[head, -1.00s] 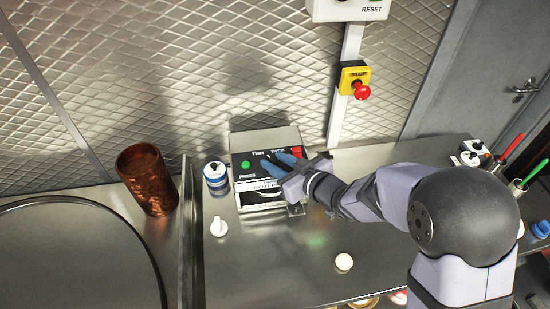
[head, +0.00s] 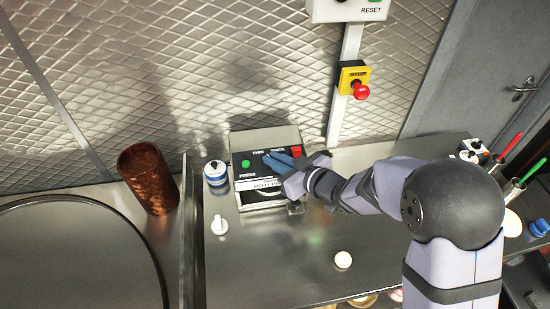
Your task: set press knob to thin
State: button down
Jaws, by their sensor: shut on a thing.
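The press (head: 250,139) is a metal box with a black front panel on the counter against the wall. The panel carries THIN and THICK labels along its top, a green button (head: 245,163) above the word PRESS at left, and a red control (head: 296,150) at right. My gripper (head: 271,161) has blue fingers and reaches in from the right, at the panel below the labels. It is shut on the press knob, which the fingers hide. I cannot read the knob's setting.
A blue-and-white jar (head: 216,175) stands left of the press, with a copper vessel (head: 150,180) beyond it. A white knob-shaped piece (head: 219,225) and a pale ball (head: 343,260) lie in front. A red stop button (head: 361,91) is on the wall. The counter's middle is mostly clear.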

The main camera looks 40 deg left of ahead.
jog(key=c, duration=1.8)
grip_release()
jog(key=shift+d, duration=0.1)
jog(key=shift+b+v, duration=1.15)
jog(key=shift+v, duration=2.45)
